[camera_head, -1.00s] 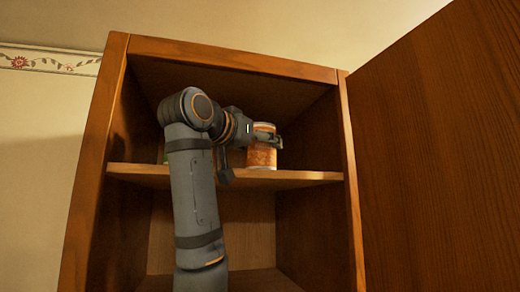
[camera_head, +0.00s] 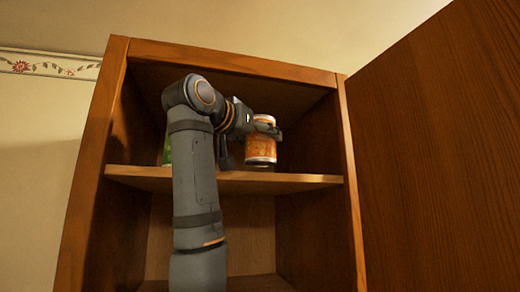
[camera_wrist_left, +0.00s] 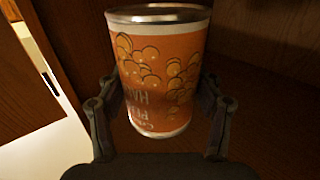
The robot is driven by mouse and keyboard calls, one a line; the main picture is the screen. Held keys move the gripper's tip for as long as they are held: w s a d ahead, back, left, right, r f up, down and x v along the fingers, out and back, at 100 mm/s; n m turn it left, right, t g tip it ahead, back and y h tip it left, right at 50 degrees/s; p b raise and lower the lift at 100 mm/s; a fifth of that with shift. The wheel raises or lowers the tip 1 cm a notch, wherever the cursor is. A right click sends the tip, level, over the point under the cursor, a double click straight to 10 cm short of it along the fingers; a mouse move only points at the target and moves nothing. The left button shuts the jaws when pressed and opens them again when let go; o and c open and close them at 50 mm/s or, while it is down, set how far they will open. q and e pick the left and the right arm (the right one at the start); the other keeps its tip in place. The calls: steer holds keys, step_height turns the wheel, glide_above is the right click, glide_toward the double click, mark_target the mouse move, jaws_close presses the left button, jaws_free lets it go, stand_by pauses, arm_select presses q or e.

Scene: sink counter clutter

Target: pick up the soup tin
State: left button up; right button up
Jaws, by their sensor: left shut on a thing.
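The soup tin (camera_head: 261,147) is an orange can with pale rims, at the upper shelf of the open cabinet in the head view. It appears slightly above the shelf board. It fills the middle of the left wrist view (camera_wrist_left: 160,75), tilted a little in that picture, with round printed shapes and lettering on its label. My left gripper (camera_head: 266,129) is shut on the tin, with one finger on each side of it. My right gripper is in neither view.
The wooden cabinet's shelf (camera_head: 290,181) runs below the tin. A green object (camera_head: 167,150) stands on the shelf at left, mostly hidden behind my left arm. The cabinet door (camera_head: 440,150) stands open at right. Shelf space right of the tin looks clear.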

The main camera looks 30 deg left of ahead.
arm_select(q)
steer(key=s+d+b, duration=0.1)
steer(key=s+b, duration=0.6)
steer(key=s, duration=1.1)
steer(key=shift+r, duration=0.3)
steer(key=shift+s, duration=0.1)
